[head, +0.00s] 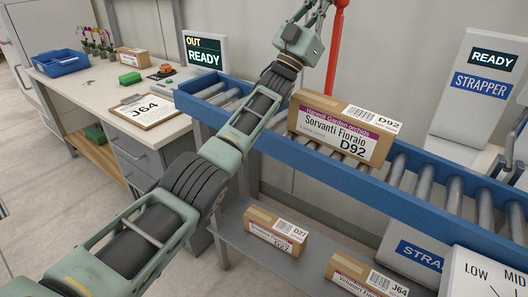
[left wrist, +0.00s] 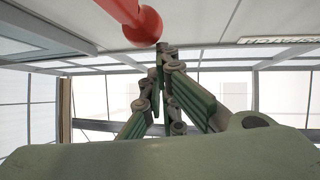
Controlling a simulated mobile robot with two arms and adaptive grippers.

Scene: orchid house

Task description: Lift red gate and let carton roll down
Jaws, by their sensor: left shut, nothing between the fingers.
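The red gate (head: 335,48) shows in the head view as an upright red post behind the conveyor, its lower part hidden by the carton. The carton (head: 343,130), labelled D92, sits on the rollers, just right of my left forearm. My left gripper (head: 316,10) is raised at the top of the head view, close to the left of the post. In the left wrist view my left gripper (left wrist: 160,52) is shut and empty. Its tips are close to the red rounded end (left wrist: 146,24) of a red bar; I cannot tell if they touch. My right gripper is not in view.
The blue-railed roller conveyor (head: 420,190) runs across to the strapper (head: 480,85), which reads READY. An OUT READY screen (head: 205,52) stands at its left end. More cartons (head: 275,230) lie on a shelf below.

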